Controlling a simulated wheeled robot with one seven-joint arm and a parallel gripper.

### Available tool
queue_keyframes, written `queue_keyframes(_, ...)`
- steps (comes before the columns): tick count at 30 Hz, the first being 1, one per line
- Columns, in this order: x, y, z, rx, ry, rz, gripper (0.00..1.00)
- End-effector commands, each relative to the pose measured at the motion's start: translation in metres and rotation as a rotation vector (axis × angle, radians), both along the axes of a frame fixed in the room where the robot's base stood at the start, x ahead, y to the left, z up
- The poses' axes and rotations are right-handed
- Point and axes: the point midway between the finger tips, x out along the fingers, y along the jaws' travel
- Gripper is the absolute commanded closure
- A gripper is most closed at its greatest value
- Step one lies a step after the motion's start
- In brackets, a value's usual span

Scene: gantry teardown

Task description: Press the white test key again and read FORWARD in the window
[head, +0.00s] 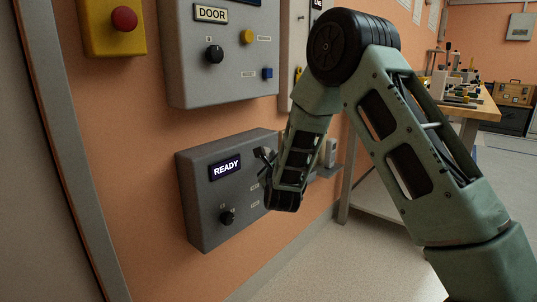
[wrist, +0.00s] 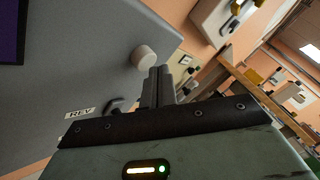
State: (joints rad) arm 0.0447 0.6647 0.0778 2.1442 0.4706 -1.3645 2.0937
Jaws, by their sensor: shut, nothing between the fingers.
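The lower grey control box (head: 205,205) is on the orange wall. Its lit window (head: 226,167) reads READY. In the wrist view the white round key (wrist: 145,58) stands out from the grey face, just left of the fingertips. My gripper (head: 264,154) is at the right part of the box front, its fingers shut and empty. The fingers also show in the wrist view (wrist: 159,74). They look close to the key, but I cannot tell whether they touch it. Only a dark corner of the window (wrist: 10,32) shows in the wrist view.
A black knob (head: 227,217) sits low on the box, and a REV label (wrist: 80,112) shows in the wrist view. Above is a larger panel labelled DOOR (head: 210,14). A red button (head: 124,18) is at upper left. A bench (head: 478,108) stands behind, right. Floor at right is clear.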

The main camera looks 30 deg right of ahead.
Motion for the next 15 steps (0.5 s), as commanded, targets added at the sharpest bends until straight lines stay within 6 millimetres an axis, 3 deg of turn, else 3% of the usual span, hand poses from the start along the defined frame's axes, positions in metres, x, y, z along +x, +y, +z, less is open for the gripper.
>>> queue_keyframes(15, 0.0056, 0.0021, -0.0004, 0.001, 0.000, 0.000, 1.00)
